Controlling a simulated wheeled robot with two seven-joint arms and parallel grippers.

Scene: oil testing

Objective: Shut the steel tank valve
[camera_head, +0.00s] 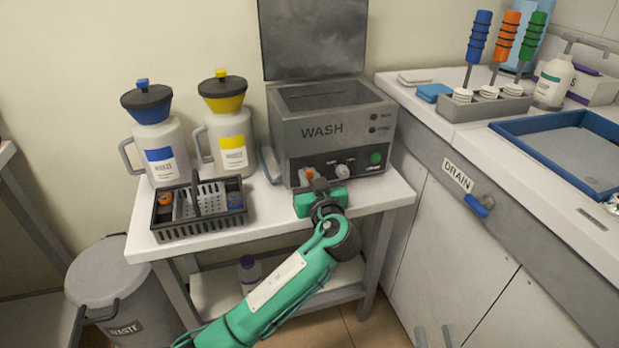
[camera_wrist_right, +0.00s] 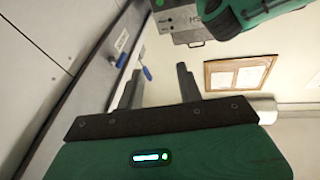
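The steel tank (camera_head: 335,130), marked WASH, stands on the white side table with its lid raised. Low on its front is a small orange valve part (camera_head: 306,175), with a pale knob (camera_head: 343,171) and a green button to its right. My left gripper (camera_head: 311,184) is right at the orange part, which it partly covers; whether its fingers grip it cannot be told. My right gripper (camera_head: 433,337) shows only its fingertips at the bottom edge. In the right wrist view its fingers (camera_wrist_right: 157,85) are apart and empty. The tank (camera_wrist_right: 180,20) shows upside down there, beside my left arm.
A dark basket (camera_head: 200,228) and two jugs with blue (camera_head: 160,140) and yellow (camera_head: 230,135) tops stand left of the tank. On the right is a counter with a DRAIN label and a blue-handled valve (camera_head: 476,206). A waste bin (camera_head: 110,285) stands at lower left.

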